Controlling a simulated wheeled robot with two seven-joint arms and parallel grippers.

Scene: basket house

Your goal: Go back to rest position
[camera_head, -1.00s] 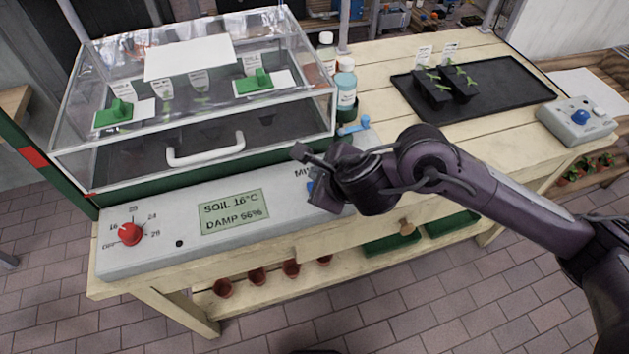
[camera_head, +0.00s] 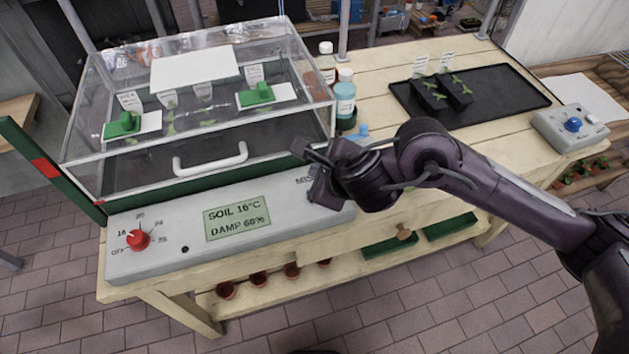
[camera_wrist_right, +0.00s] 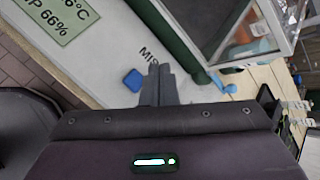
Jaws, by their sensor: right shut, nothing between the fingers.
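My right gripper (camera_head: 312,160) is shut and empty. It hangs over the right end of the grey control panel in the head view, and its arm comes in from the right. In the right wrist view its closed fingers (camera_wrist_right: 159,82) point at the panel beside the "MIS" lettering, next to a blue button (camera_wrist_right: 134,80). I cannot tell whether the fingers touch the panel. The panel (camera_head: 160,265) carries a red knob (camera_head: 138,240) and a display (camera_head: 237,214) reading "SOIL 16°C" and "DAMP 66%". My left gripper is not in view.
A clear-lidded propagator with a white handle (camera_head: 210,162) stands behind the panel. Bottles (camera_head: 344,98) stand at its right. A black tray (camera_head: 520,96) with seedling pots and a grey box with a blue knob (camera_head: 572,125) are farther right on the wooden bench (camera_head: 385,62).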

